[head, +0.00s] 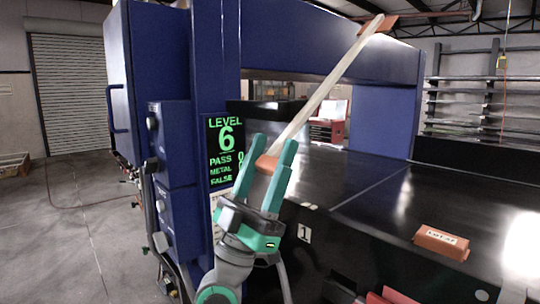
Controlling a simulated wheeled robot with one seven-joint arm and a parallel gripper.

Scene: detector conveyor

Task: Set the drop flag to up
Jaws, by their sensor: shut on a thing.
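My gripper (269,154), with green fingers, stands upright in front of the blue detector frame. Its fingers are shut on the orange lower end of a long pale stick (325,93). The stick slants up to the right and has an orange piece (379,25) at its far end. I cannot tell for sure which thing is the drop flag. Reddish parts (389,297) show at the bottom edge, partly cut off, and their position cannot be read.
The blue detector (300,38) arches over the black conveyor belt (375,180). An orange labelled block (441,242) lies on the belt at right. A green-lettered screen (225,150) is left of my gripper. Open floor (60,220) lies at left.

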